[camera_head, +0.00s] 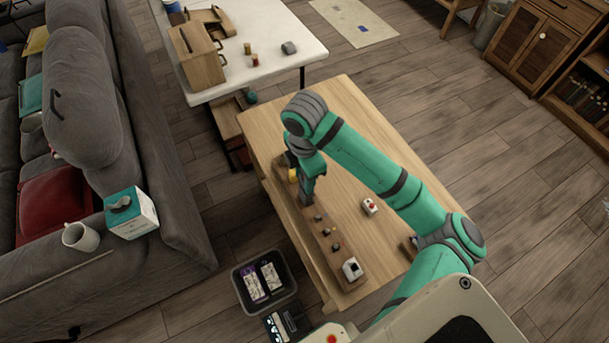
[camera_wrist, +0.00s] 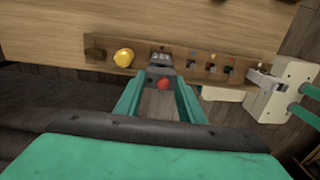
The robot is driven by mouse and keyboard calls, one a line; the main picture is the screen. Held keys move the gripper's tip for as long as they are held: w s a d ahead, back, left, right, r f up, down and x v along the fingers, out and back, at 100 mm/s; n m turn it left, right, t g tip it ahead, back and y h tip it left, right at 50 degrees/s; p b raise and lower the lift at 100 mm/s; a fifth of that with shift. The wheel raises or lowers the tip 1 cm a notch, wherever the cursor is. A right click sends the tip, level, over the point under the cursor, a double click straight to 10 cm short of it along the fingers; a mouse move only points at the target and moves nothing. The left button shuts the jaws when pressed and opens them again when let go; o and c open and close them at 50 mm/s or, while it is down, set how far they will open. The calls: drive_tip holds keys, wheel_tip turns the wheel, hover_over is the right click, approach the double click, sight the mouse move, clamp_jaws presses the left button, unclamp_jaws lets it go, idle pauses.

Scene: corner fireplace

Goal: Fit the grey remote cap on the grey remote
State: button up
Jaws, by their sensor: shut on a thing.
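My gripper (camera_head: 309,196) reaches down over the long wooden strip along the left edge of the wooden table. In the wrist view my gripper (camera_wrist: 161,83) has its teal fingers close together at a small grey piece (camera_wrist: 160,63), with a red spot (camera_wrist: 163,84) just below it. I cannot tell from its look whether this piece is the grey remote cap or the grey remote. My arm and fingers hide part of the spot below. A small grey block (camera_head: 289,48) lies on the white table, too small to identify.
The strip (camera_head: 317,232) carries a yellow knob (camera_wrist: 123,57), several small knobs and a white switch box (camera_head: 351,268). A white box with a red button (camera_head: 370,206) sits on the wooden table (camera_head: 345,110), whose far part is clear. A dark bin (camera_head: 241,283) stands on the floor.

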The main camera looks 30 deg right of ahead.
drive_tip(key=shift+f, duration=1.25)
idle(0.7)
drive_tip(key=o, duration=1)
wheel_tip(320, 180, up, 9)
drive_tip(key=shift+d+r, duration=0.1)
drive_tip(key=shift+r, duration=0.8)
